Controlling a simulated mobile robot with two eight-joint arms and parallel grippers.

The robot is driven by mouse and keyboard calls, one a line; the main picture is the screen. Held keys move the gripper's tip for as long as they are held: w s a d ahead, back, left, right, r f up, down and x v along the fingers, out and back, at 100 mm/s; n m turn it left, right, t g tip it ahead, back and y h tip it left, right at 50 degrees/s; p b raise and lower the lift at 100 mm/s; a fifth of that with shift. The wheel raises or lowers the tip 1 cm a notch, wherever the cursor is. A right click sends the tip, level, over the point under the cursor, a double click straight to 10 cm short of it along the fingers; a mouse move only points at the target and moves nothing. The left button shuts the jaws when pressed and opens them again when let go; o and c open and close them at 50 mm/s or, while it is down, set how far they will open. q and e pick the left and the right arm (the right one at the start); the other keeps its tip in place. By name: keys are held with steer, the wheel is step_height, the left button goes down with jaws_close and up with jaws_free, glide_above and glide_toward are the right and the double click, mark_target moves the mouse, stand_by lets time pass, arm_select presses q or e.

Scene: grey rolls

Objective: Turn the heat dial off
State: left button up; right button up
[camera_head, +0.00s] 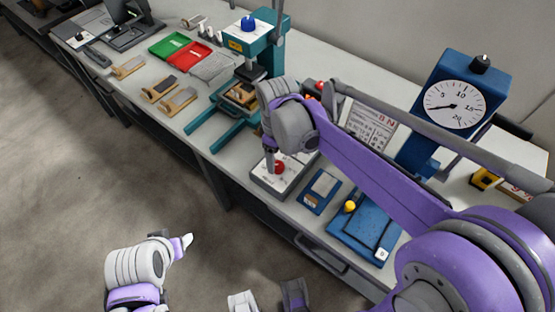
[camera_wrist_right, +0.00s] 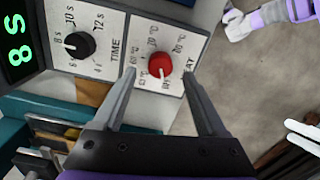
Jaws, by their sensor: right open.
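The heat dial is a round red knob (camera_wrist_right: 159,64) on a light panel marked with numbers and partly hidden lettering. It also shows in the head view as a red knob (camera_head: 280,167) on a box at the bench's front edge. I cannot tell its setting for sure. My right gripper (camera_wrist_right: 160,74) is open, its two grey fingers on either side of the red knob, with gaps visible. In the head view the right gripper (camera_head: 269,158) is over the box, partly hidden by its arm. My left gripper (camera_head: 184,243) is low, away from the bench; its jaws are unclear.
A black TIME dial (camera_wrist_right: 80,45) and a green-digit display (camera_wrist_right: 17,40) sit beside the heat dial. A teal press (camera_head: 252,45) stands behind. A blue tray (camera_head: 363,235) and a blue dial gauge (camera_head: 455,103) are to the right. The floor in front is clear.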

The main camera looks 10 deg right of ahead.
mark_target(280, 166)
step_height(280, 166, up, 8)
steer(key=shift+s+f+p, duration=0.1)
steer(key=shift+p, duration=0.2)
stand_by(0.4)
steer(key=s+d+f+m+t+p, duration=0.1)
steer(key=s+d+f+m+t, duration=0.1)
steer(key=s, duration=0.5)
steer(key=s+d+f+m+t+p, duration=0.1)
steer(key=s+d+f+m+t, duration=0.2)
steer(key=s+m, duration=0.4)
steer(key=shift+s+d+f+m+p, duration=0.15)
steer(key=shift+d+f+m+p, duration=0.15)
steer(key=shift+d+f, duration=0.45)
steer(key=shift+d+r, duration=0.15)
steer(key=shift+r, duration=0.05)
